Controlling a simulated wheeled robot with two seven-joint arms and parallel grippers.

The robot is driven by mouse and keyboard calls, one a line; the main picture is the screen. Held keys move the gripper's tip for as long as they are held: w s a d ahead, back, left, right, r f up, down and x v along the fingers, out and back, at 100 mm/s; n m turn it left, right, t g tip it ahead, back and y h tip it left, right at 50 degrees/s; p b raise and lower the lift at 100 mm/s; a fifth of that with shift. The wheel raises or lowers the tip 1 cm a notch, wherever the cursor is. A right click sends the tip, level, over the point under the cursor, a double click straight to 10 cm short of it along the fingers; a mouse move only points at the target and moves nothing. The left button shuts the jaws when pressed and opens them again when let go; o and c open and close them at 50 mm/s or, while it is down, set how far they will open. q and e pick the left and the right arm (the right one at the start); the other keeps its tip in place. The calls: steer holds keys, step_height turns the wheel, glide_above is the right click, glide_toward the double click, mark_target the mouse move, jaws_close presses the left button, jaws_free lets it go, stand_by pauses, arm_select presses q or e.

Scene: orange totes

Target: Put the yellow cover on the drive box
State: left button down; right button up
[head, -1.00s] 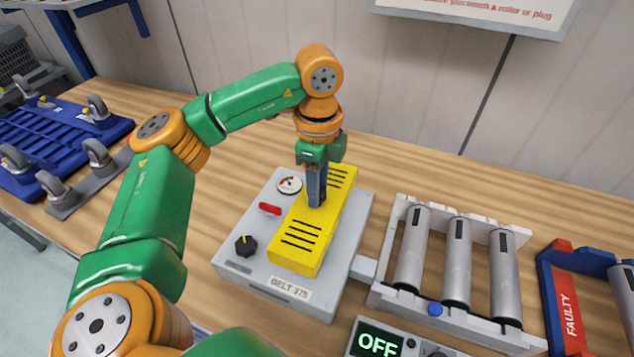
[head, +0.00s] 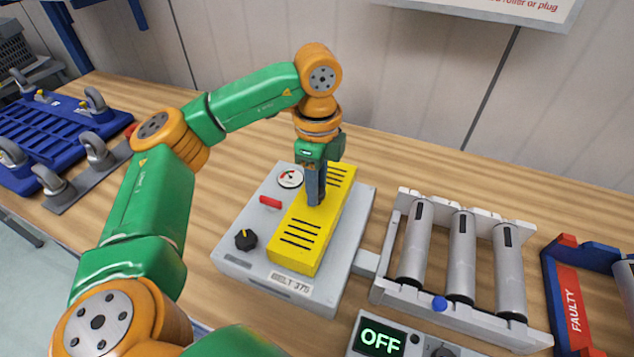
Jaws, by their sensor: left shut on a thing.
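The yellow cover (head: 300,240) with black slots is on top of the grey drive box (head: 340,270), lying lengthwise along its right part. I cannot tell whether it is fully seated. My left gripper (head: 315,200) points down at the middle of the cover and is shut on it. The fingers hide part of the cover's middle. My right gripper is not in view.
A roller frame (head: 460,260) with three grey rollers is right of the drive box. A control box (head: 380,338) reading OFF is at the front. A red and blue FAULTY holder (head: 568,300) is at the far right. A blue wheeled dolly (head: 55,140) lies at the left.

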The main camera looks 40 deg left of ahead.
arm_select(q)
steer(key=shift+f+b, duration=0.95)
steer(key=shift+f, duration=0.3)
steer(key=shift+f, duration=0.25)
steer(key=shift+c, duration=2.1)
jaws_free()
steer(key=shift+r, duration=0.25)
step_height(320, 180, up, 7)
steer(key=shift+s+f+p, duration=0.1)
steer(key=shift+p, duration=0.2)
steer(key=shift+f, duration=0.1)
